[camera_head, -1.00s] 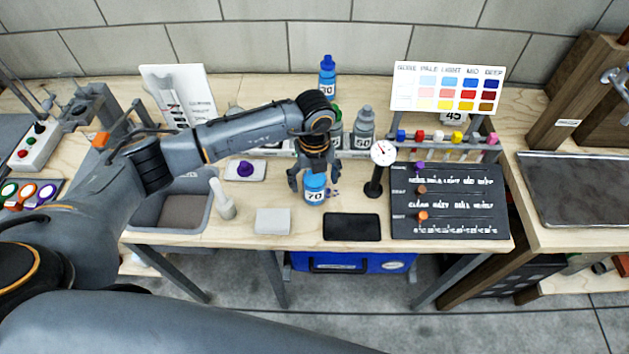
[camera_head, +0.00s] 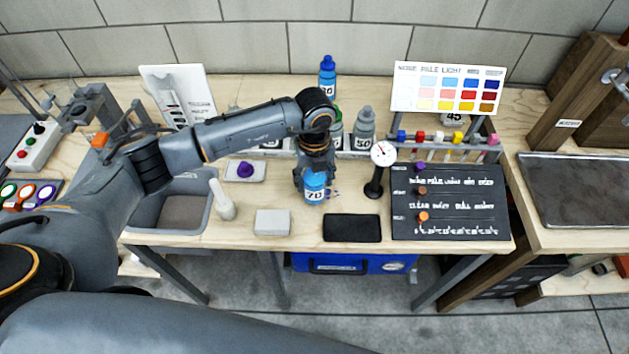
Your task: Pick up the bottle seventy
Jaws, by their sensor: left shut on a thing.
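The blue bottle labelled 70 (camera_head: 315,191) stands upright near the middle of the wooden table, in the head view. My left gripper (camera_head: 314,178) is around it from above, its fingers shut on the bottle's upper part. My right gripper is not in view.
A dial gauge on a black stand (camera_head: 376,180) is close on the right. A black pad (camera_head: 352,228) and a grey block (camera_head: 272,222) lie in front. A grey bottle labelled 50 (camera_head: 363,128) stands behind. A black board (camera_head: 447,202) lies further right.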

